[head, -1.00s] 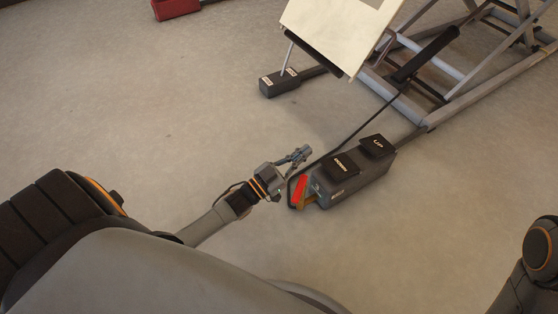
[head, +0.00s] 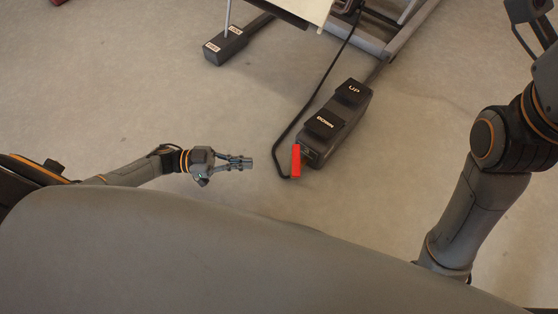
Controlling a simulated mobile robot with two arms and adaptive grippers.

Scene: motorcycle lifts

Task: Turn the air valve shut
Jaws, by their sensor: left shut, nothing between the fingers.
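The air valve's red handle (head: 296,160) is at the near end of the dark foot-pedal box, in the lower middle of the head view. Its long side runs nearly up and down in the picture. The valve body under it is hidden. My left gripper (head: 248,163) is shut and empty, pointing right. Its fingertips are left of the red handle in the picture, with a clear gap between them.
The pedal box (head: 345,108) has UP and DOWN pedals. A black hose (head: 301,122) curves along its left side to near the handle. The lift frame (head: 405,38) and a small labelled foot (head: 226,46) are at the top. Floor left of the hose is clear.

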